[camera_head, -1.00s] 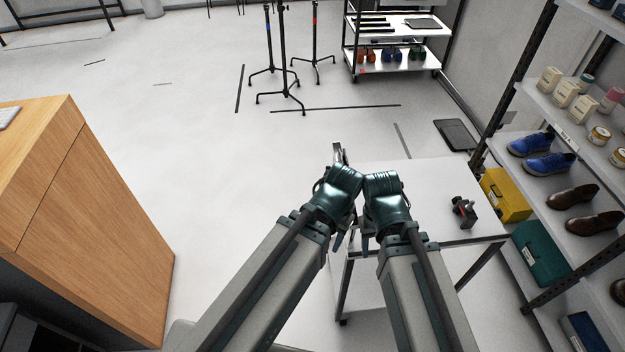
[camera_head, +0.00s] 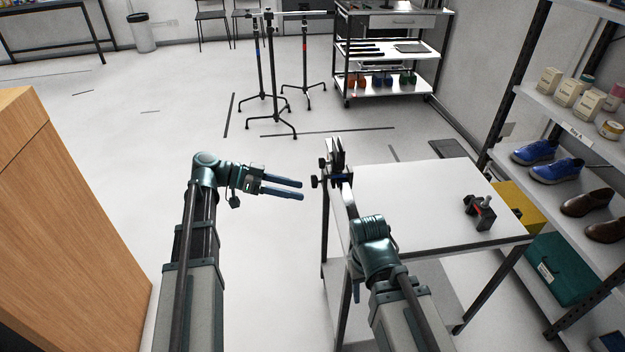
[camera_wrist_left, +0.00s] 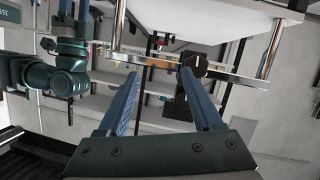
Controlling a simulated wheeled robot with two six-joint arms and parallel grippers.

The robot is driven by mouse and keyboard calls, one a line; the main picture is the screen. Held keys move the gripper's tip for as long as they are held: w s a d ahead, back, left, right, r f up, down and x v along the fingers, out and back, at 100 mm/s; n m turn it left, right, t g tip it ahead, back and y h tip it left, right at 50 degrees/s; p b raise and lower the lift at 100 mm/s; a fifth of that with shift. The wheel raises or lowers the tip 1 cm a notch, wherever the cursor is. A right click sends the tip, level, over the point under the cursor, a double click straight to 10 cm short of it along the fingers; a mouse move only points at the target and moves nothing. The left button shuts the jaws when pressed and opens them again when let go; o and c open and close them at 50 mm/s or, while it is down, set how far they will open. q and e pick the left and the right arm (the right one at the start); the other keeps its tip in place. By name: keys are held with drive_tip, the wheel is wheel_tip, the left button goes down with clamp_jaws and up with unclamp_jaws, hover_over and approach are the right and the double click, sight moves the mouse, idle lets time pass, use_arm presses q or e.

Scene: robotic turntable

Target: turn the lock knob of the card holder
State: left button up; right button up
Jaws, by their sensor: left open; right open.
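The card holder (camera_head: 337,158) is a black device at the table's left edge, with dark knobs (camera_head: 316,181) sticking out to its left. In the left wrist view a black faceted knob with a white line (camera_wrist_left: 196,63) appears beyond the right-hand fingertip. My left gripper (camera_head: 302,190) is open and empty, left of the holder, its fingers pointing right toward the knobs across a small gap. It also shows in the left wrist view (camera_wrist_left: 159,76). My right gripper (camera_head: 349,204) is open by the table's left edge, just nearer than the holder; its fingers are partly hidden by its wrist.
The white table (camera_head: 410,205) is mostly clear, with a dark clamp-like object (camera_head: 480,212) at right. A shelf rack (camera_head: 560,160) with shoes and boxes stands on the right, a wooden cabinet (camera_head: 70,220) on the left. The floor between cabinet and table is open.

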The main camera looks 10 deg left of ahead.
sight(324, 163)
use_arm(q)
drive_tip(key=w+a+r+m+t+h+b, duration=0.2)
drive_tip(key=a+r+m+t+h, duration=0.15)
drive_tip(key=a, duration=0.55)
drive_tip(key=shift+n+g+y, duration=0.25)
drive_tip(key=shift+n+y, duration=0.1)
drive_tip(key=x, duration=1.4)
drive_tip(key=shift+r, duration=0.2)
use_arm(e)
wheel_tip(324, 163, down, 3)
drive_tip(key=shift+r, duration=0.15)
use_arm(q)
clamp_jaws()
